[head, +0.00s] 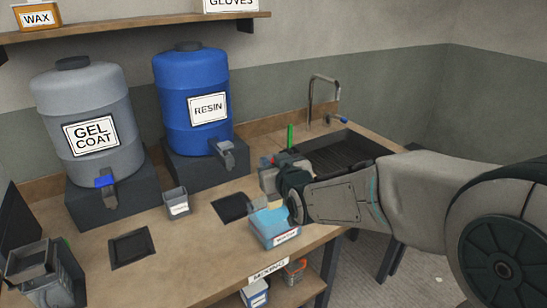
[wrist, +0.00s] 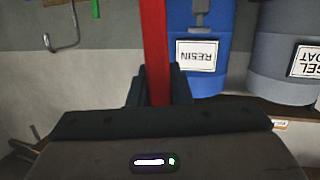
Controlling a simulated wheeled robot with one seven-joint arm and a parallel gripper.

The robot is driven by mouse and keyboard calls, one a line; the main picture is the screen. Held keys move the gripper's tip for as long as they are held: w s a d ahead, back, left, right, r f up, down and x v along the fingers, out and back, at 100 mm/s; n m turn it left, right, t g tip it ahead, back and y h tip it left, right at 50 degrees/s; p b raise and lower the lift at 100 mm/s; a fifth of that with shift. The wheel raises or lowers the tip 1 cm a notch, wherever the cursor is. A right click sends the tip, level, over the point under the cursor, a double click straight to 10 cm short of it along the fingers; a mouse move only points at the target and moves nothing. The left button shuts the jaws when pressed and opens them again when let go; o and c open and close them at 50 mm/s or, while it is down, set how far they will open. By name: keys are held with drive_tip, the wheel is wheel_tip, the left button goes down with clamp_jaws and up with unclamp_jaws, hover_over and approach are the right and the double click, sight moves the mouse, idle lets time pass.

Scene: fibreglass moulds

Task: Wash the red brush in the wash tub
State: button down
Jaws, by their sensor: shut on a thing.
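My gripper (wrist: 158,95) is shut on the red brush, whose red handle (wrist: 157,45) stands between the fingers in the wrist view. The brush's bristle end is hidden in both views. In the head view my gripper (head: 270,178) is above the bench, just behind and above a light-blue tub (head: 288,238) with a small label in red print. This looks like the wash tub, though its label is too small to read for sure. I cannot tell whether the brush reaches into it.
A grey gel coat drum (head: 85,100) and a blue resin drum (head: 190,80) stand on dark blocks behind. A small grey cup (head: 177,203) and dark pads (head: 131,248) lie on the bench. A sink (head: 350,155) with a tap and a green upright item (head: 290,137) are beyond my gripper.

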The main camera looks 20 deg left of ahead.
drive_tip(key=shift+w+a+f+b, duration=0.1)
drive_tip(key=shift+w+f+b, duration=0.2)
drive_tip(key=shift+f+b, duration=1.3)
drive_tip(key=shift+w+a+f+b, duration=0.15)
drive_tip(key=shift+w+f+b, duration=0.15)
drive_tip(key=shift+f+b, duration=1.25)
drive_tip(key=shift+w+a+f+b, duration=0.1)
drive_tip(key=shift+w+f+b, duration=0.2)
drive_tip(key=shift+f+b, duration=1.3)
drive_tip(key=shift+r, duration=0.2)
